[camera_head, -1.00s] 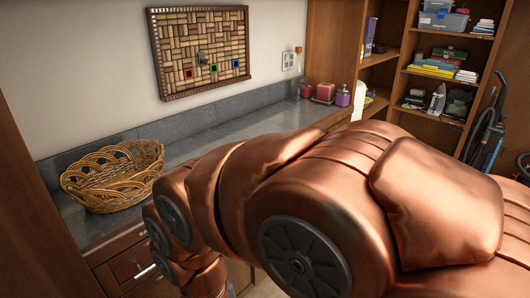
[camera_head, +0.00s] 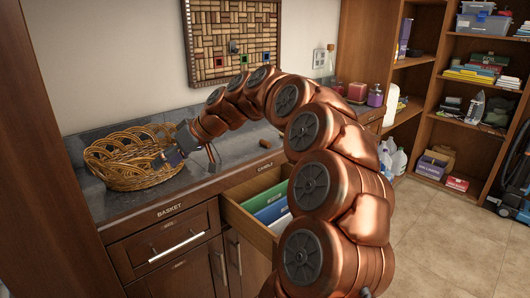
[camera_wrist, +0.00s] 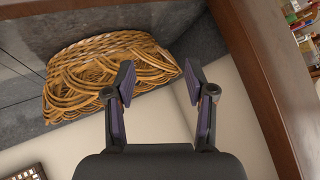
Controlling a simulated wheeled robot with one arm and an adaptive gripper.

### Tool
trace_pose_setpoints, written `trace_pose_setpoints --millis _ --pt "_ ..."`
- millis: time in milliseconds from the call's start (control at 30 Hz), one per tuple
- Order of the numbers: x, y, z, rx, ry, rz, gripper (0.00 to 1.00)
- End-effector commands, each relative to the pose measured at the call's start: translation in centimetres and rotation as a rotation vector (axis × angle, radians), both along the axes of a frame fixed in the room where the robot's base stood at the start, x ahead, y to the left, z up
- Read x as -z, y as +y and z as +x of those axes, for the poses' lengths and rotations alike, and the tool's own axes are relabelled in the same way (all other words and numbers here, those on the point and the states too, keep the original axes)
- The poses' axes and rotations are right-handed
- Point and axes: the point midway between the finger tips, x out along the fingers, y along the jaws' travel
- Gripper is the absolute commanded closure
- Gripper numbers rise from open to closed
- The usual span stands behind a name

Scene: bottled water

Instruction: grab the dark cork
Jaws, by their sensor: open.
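A small brown piece (camera_head: 265,143) lies on the grey counter, right of my gripper and above the open drawer; it looks like a cork, but it is too small to be sure. My gripper (camera_head: 178,150) is at the right rim of the wicker basket (camera_head: 112,172), well left of the brown piece. In the wrist view my gripper (camera_wrist: 158,80) is open, with nothing between its purple-padded fingers. The basket (camera_wrist: 80,72) shows beyond and left of the fingers there. No loose cork shows in the wrist view.
A drawer (camera_head: 240,214) stands open below the counter, with folders inside. A cork board (camera_head: 205,60) hangs on the wall. A red candle (camera_head: 357,91) and a purple bottle (camera_head: 375,95) stand at the counter's far end. Shelves (camera_head: 450,100) are at right.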

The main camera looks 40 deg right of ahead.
Motion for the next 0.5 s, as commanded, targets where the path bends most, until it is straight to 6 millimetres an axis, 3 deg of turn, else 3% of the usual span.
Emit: trace_pose_setpoints --millis 33,100,233,367,500 --pt "1.0 -3.1 1.7 0.036 -0.045 0.009 0.45" --pt "1.3 -7.1 3.5 0.081 -0.110 0.009 0.45" --pt "2.7 -15.5 5.7 0.178 -0.221 -0.014 0.45" --pt "4.8 -24.5 6.2 0.286 -0.313 -0.070 0.45" --pt "7.0 -33.4 5.0 0.393 -0.386 -0.155 0.45"
